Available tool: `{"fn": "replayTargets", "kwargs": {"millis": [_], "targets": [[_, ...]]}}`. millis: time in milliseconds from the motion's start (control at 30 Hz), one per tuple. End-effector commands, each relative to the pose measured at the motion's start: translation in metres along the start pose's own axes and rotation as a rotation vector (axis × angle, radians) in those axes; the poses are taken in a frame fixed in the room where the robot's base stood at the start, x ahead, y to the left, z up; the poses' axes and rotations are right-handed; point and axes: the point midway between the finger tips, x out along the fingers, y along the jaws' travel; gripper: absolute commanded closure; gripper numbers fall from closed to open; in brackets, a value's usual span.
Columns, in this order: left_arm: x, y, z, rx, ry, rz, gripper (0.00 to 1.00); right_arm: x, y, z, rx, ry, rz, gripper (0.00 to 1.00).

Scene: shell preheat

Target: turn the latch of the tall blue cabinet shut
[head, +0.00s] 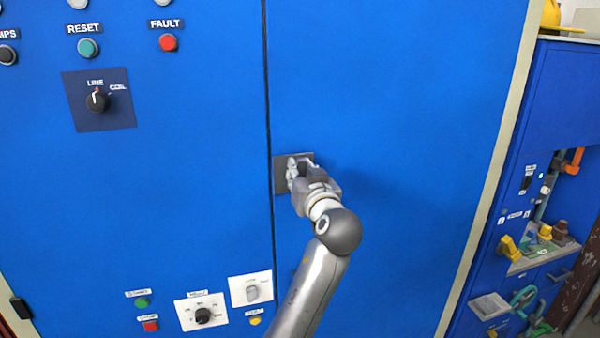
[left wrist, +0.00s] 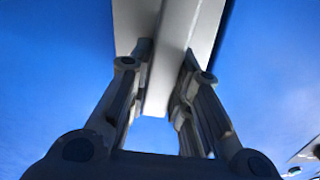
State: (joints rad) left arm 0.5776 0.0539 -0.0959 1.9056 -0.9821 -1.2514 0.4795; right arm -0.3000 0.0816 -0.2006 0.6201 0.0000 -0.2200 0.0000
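The tall blue cabinet (head: 400,110) fills most of the head view. Its latch sits on a small dark square plate (head: 279,176) just right of the vertical door seam. My left gripper (head: 296,172) is at this plate and covers most of the latch. In the left wrist view the latch handle (left wrist: 158,98) is a grey bar standing out between the two fingers of my left gripper (left wrist: 167,60). The fingertips lie against both sides of the bar, so the gripper looks shut on it. My right gripper is in neither view.
Left of the seam are a rotary switch (head: 97,101), a green reset button (head: 88,47) and a red fault button (head: 168,42). More knobs (head: 203,315) sit low on the panel. An open bay with yellow and green parts (head: 510,246) is at the right.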

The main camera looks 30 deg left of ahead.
Motion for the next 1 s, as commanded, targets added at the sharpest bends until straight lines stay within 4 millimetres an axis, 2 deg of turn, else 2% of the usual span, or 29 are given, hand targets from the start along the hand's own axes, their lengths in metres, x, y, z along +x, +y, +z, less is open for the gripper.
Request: {"fn": "replayTargets", "kwargs": {"millis": [233, 500, 833, 867, 1000], "targets": [[0.000, 0.000, 0.002, -0.013, 0.000, 0.000, 1.00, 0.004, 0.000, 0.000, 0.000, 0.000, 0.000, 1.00], [0.000, -0.002, 0.004, -0.118, 0.000, 0.001, 1.00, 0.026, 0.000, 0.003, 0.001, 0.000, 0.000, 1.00], [0.000, -0.003, 0.000, -0.137, 0.000, 0.001, 1.00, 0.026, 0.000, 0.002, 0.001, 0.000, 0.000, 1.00], [0.000, -0.003, 0.000, -0.137, 0.000, 0.001, 0.78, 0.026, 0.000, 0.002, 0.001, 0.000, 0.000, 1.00], [0.000, -0.003, 0.000, -0.136, 0.000, 0.001, 0.60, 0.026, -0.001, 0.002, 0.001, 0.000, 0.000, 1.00]]}}
